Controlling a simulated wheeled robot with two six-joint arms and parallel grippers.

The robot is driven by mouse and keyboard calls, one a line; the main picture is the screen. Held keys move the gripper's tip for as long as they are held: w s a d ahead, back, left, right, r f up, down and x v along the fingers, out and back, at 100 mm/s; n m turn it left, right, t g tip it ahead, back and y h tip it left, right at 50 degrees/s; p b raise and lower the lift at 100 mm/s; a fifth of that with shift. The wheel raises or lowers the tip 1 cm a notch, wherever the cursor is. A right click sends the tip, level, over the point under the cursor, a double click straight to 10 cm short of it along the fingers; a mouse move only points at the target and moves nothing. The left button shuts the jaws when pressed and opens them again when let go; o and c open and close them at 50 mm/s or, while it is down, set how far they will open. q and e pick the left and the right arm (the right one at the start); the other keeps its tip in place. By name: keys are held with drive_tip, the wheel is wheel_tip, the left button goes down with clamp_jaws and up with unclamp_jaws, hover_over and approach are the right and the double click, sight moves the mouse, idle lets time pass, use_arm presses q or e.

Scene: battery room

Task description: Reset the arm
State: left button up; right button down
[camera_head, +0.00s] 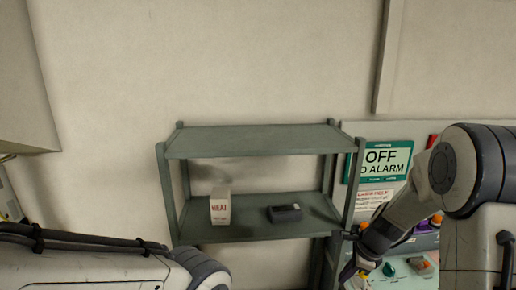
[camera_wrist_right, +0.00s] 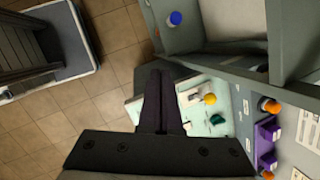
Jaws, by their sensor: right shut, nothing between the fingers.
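My right arm comes in from the right in the head view. Its gripper (camera_head: 350,268) points down and left, in front of the right side of the shelf and the control panel. In the right wrist view the two dark fingers of the right gripper (camera_wrist_right: 160,100) lie together, shut with nothing between them. My left arm crosses the lower left of the head view, and its gripper is out of the picture.
A grey-green shelf rack (camera_head: 250,140) stands against the wall. Its lower shelf holds a white carton (camera_head: 220,208) and a dark box (camera_head: 285,213). A green sign (camera_head: 385,160) is at the right. Orange knobs (camera_wrist_right: 270,106) and a purple part (camera_wrist_right: 267,134) sit close right of the fingers.

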drive_tip(key=s+a+n+g+b, duration=0.2)
drive_tip(key=s+a+n+b, duration=0.3)
drive_tip(key=s+a+n, duration=0.75)
drive_tip(key=s+a+f+n+h+b, duration=0.1)
drive_tip(key=s+a+n+b, duration=0.2)
drive_tip(key=s+n, duration=1.1)
drive_tip(key=a+n, duration=0.2)
drive_tip(key=shift+s+a+g+b, duration=0.35)
drive_tip(key=shift+s+g, duration=0.05)
drive_tip(key=shift+f+n, duration=0.1)
drive_tip(key=shift+n, duration=0.15)
